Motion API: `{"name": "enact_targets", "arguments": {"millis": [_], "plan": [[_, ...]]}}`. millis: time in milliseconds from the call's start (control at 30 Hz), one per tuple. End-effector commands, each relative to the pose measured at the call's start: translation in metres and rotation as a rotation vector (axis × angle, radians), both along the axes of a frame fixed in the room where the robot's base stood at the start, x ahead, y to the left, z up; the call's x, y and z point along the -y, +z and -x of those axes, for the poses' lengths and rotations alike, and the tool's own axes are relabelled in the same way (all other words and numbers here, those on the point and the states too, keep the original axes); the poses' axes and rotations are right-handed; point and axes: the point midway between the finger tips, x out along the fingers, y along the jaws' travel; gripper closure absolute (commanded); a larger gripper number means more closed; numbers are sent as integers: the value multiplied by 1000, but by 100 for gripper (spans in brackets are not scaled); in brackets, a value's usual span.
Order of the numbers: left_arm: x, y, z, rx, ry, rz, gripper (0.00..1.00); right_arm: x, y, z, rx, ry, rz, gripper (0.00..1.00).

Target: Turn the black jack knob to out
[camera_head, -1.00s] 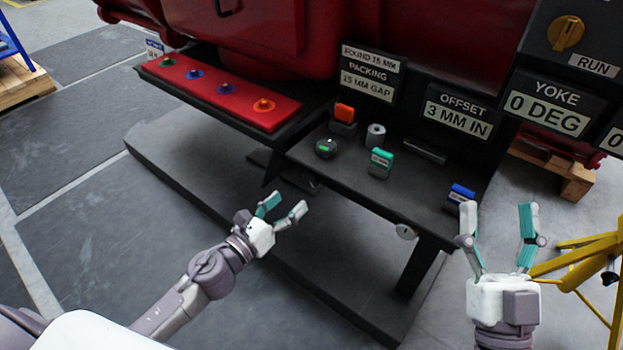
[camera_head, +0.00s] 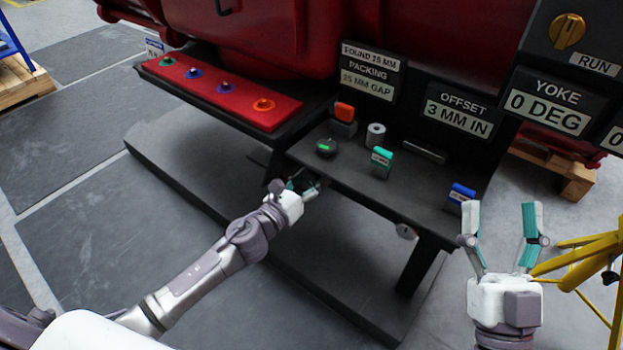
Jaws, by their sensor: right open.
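My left gripper (camera_head: 308,186) is at the near left edge of the dark bench, just below its top. A dark shape (camera_head: 303,183) shows between its fingers; it may be the black jack knob, but the gripper covers most of it. I cannot tell whether the fingers touch it or have closed on it. No marking for out is readable there. My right gripper (camera_head: 502,235) is open and empty, pointing up in front of the bench's right end.
A red tray (camera_head: 215,88) lies left. A yellow stand (camera_head: 585,255) is at right.

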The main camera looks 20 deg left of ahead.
Motion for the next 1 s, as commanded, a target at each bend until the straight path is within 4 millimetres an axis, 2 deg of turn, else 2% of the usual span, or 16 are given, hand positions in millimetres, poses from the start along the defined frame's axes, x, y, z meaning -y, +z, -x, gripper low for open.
{"name": "enact_targets", "arguments": {"millis": [33,200,267,600,833,1000], "plan": [[0,0,0,0,0,0,54,0,0,0,0,0,0,29],[0,0,0,0,0,1,82,0,0,0,1,0,0,29],[0,0,0,0,0,1,90,0,1,0,1,0,0,29],[0,0,0,-22,1,57,90,-1,-2,-5,-35,0,11,29],[1,1,0,-73,2,199,90,0,-22,-16,-171,-10,49,29],[1,2,1,-126,1,347,90,1,-44,-24,-310,-18,88,29]]}}
